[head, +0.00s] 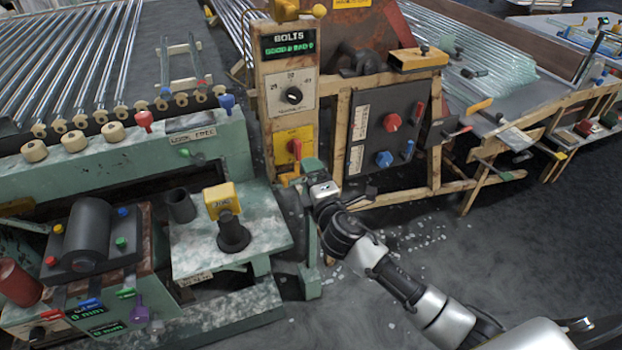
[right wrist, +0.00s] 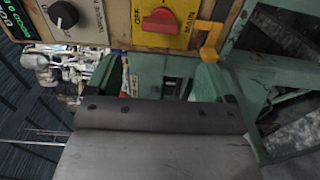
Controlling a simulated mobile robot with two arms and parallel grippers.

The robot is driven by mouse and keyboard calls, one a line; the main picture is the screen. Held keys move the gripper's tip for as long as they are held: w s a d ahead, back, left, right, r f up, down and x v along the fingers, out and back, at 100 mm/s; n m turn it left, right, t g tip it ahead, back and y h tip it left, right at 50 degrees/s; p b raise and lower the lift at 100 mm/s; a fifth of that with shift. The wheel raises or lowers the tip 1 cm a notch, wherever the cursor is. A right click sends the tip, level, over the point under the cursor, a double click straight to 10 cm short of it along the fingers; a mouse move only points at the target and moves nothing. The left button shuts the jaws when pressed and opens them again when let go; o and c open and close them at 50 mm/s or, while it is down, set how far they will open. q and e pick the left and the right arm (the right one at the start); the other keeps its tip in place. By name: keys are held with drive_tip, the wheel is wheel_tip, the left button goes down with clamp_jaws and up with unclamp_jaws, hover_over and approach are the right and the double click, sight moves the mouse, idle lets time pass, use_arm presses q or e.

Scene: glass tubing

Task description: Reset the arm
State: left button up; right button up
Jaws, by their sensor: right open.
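My right arm (head: 430,305) comes in from the lower right in the head view and is bent up toward the wooden control post. Its gripper (head: 330,195) is open, close to a green upright (head: 310,240) below the red switch (head: 295,148); I cannot tell whether it touches the upright. I see nothing held in it, though its fingertips are hard to make out. In the right wrist view, the red switch (right wrist: 158,20) on its yellow plate and a black knob (right wrist: 63,15) are close ahead. My left gripper is not in view.
A green machine with a roller (head: 85,230) and a yellow-topped lever (head: 222,200) stands at the left. A dark panel (head: 385,130) with red and blue knobs is behind my arm. Glass tubes (head: 70,60) lie at the back left. Shards litter the floor (head: 420,235).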

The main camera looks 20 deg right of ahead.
drive_tip(key=shift+f, duration=0.1)
drive_tip(key=s+d+f+m+g+p, duration=0.25)
drive_tip(key=s+f, duration=0.25)
drive_tip(key=f, duration=0.5)
drive_tip(key=s+d+f+m+g+h+p, duration=0.1)
drive_tip(key=s+f+m+g, duration=0.25)
drive_tip(key=s+f, duration=0.45)
drive_tip(key=s+d+f+m+g+p, duration=0.1)
drive_tip(key=s+f+m+g+p, duration=0.15)
drive_tip(key=f, duration=0.95)
drive_tip(key=s+f+m+g+p, duration=0.1)
drive_tip(key=s+f, duration=0.3)
drive_tip(key=s, duration=0.8)
drive_tip(key=s+f+m+g, duration=0.4)
drive_tip(key=s, duration=0.8)
drive_tip(key=s+f+m+g+p, duration=0.1)
drive_tip(key=s+f, duration=0.4)
drive_tip(key=s, duration=0.7)
drive_tip(key=shift+a+m+g+p, duration=0.15)
drive_tip(key=shift+m+g+p, duration=0.2)
drive_tip(key=shift+m+g, duration=0.7)
